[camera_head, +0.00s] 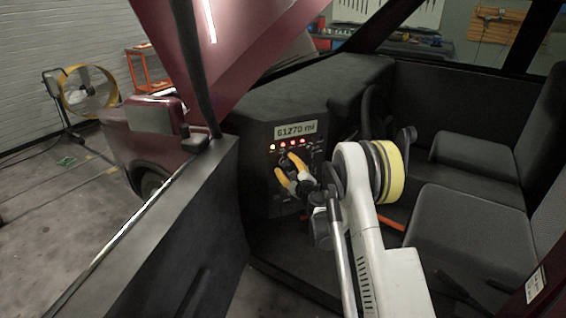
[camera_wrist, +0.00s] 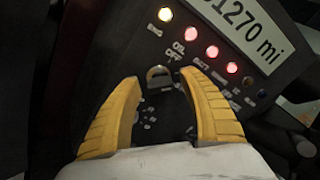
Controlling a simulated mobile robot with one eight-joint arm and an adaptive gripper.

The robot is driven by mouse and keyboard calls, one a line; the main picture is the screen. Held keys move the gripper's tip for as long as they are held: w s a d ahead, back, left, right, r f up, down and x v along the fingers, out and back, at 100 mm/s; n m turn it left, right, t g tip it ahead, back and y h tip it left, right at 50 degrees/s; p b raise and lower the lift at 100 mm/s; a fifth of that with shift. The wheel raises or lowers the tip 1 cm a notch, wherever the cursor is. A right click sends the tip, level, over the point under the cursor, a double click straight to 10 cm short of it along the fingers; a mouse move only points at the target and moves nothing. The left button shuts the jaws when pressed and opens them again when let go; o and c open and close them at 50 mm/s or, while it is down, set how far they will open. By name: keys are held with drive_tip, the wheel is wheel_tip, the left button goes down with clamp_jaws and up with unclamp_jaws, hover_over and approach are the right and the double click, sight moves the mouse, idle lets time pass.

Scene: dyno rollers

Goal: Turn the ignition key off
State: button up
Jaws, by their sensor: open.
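The ignition key (camera_wrist: 160,77) shows in the wrist view as a small dull metal key head with a hole, on the dark dash panel. It lies just beyond and between the fingertips of my gripper (camera_wrist: 162,88). The two yellow fingers are spread apart, with nothing held between them. In the head view my gripper (camera_head: 284,165) is at the dash panel (camera_head: 262,185), below its lights. There the key cannot be made out clearly behind the fingers. Faint white markings sit around the key, one reading "OFF" above it.
A display (camera_head: 295,130) reading "61270 mi" and a row of lit yellow and red lights (camera_head: 288,145) sit above the key. The open car door (camera_head: 165,225) stands left of my arm. Dark seats (camera_head: 465,235) are at the right. A yellow fan (camera_head: 88,92) stands far left.

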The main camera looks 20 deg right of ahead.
drive_tip(key=shift+s+r, duration=0.1)
drive_tip(key=shift+s, duration=0.05)
clamp_jaws()
drive_tip(key=shift+n, duration=0.3)
drive_tip(key=n, duration=0.4)
drive_tip(key=shift+r+n, duration=0.1)
drive_tip(key=shift+n, duration=2.1)
